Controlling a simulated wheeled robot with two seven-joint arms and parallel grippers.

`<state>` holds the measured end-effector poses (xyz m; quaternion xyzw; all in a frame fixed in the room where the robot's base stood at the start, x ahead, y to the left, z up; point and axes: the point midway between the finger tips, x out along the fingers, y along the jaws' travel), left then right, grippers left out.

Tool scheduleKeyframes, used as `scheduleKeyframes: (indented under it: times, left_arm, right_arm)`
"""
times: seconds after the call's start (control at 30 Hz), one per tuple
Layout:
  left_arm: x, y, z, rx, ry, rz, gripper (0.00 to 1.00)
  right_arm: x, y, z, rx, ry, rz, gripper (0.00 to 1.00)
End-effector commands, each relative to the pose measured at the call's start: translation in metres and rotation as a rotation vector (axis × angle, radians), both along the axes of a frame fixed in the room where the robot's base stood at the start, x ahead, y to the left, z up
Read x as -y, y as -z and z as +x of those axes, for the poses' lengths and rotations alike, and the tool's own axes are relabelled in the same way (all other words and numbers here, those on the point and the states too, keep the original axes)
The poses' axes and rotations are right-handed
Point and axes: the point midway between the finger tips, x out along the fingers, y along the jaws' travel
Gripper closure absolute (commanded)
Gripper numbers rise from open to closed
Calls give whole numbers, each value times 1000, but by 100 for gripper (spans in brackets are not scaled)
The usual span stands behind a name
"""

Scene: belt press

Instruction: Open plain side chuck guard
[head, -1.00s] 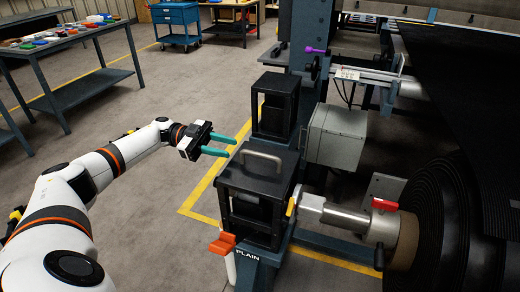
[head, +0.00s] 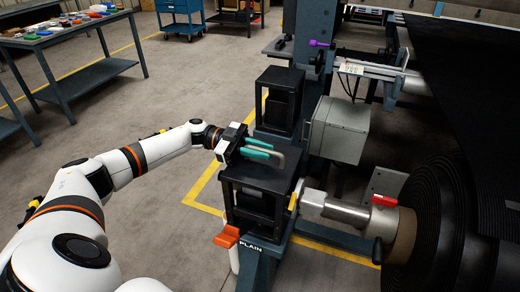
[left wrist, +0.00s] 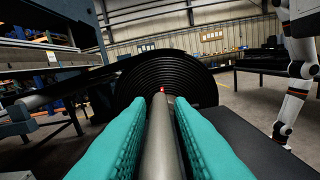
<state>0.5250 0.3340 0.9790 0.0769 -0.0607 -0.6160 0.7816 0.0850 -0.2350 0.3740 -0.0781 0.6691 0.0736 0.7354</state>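The plain side chuck guard (head: 262,177) is a black box-like cover over the chuck, above a label reading PLAIN. It is down, with a grey bar handle (head: 285,160) on its top. My left gripper (head: 257,149) is at that handle, its two teal fingers reaching over the guard from the left. In the left wrist view the handle bar (left wrist: 159,145) runs lengthwise between the fingers (left wrist: 160,105). The fingers look open around it, with little room either side.
An orange lever (head: 227,237) sticks out at the guard's front left. A second black housing (head: 278,103) stands behind. A steel shaft (head: 345,212) with a red-handled part (head: 384,201) runs right to the large black roll (head: 440,220).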

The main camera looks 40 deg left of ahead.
Motion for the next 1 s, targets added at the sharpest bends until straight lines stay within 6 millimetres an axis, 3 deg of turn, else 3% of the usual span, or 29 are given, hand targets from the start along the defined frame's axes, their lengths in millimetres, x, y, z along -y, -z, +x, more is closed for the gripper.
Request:
scheduleKeyframes:
  times: [0.03, 0.1, 0.63, 1.0]
  left_arm:
    - [0, 0, 0, 0, 0, 0, 89]
    - [0, 0, 0, 0, -1, 0, 100]
    - [-2, -9, 6, -44, -1, -11, 100]
    - [-18, -33, 28, -298, -4, -76, 100]
  right_arm:
    - [0, 0, 0, 0, 0, 0, 64]
    - [0, 0, 0, 0, 0, 0, 64]
    - [0, -6, -2, -2, 0, 0, 64]
    - [0, -25, -4, -6, 0, 0, 64]
